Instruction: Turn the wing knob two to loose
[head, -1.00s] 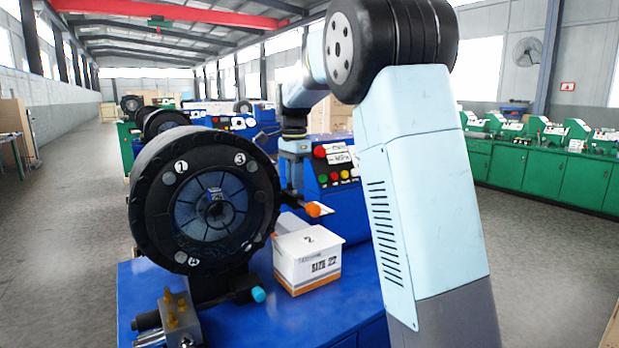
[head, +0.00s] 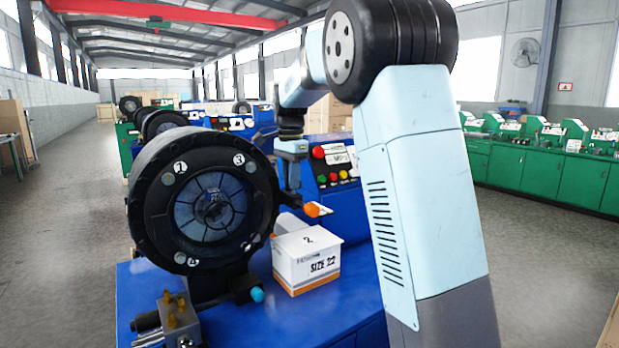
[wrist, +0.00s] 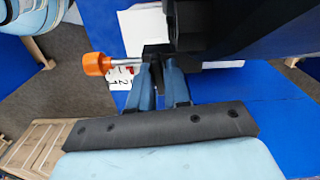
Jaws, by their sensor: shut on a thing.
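The black round crimper head (head: 206,202) stands on a blue bench at left in the head view. An orange-tipped rod (head: 313,209) juts from its right side, and a cyan-tipped one (head: 257,295) sits lower. In the wrist view the orange tip (wrist: 97,64) sits on a metal rod, left of my fingers. My gripper (wrist: 162,65) is shut on a small dark piece beside that rod, apparently the wing knob; its shape is mostly hidden by the fingers. In the head view my gripper (head: 290,175) points down at the crimper's right side. No number shows on the knob.
A white box marked 2 and SIZE 22 (head: 307,262) stands on the blue bench (head: 345,308), just below the orange tip. A metal block with brass fittings (head: 175,318) is at the front left. A button panel (head: 337,170) stands behind my gripper.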

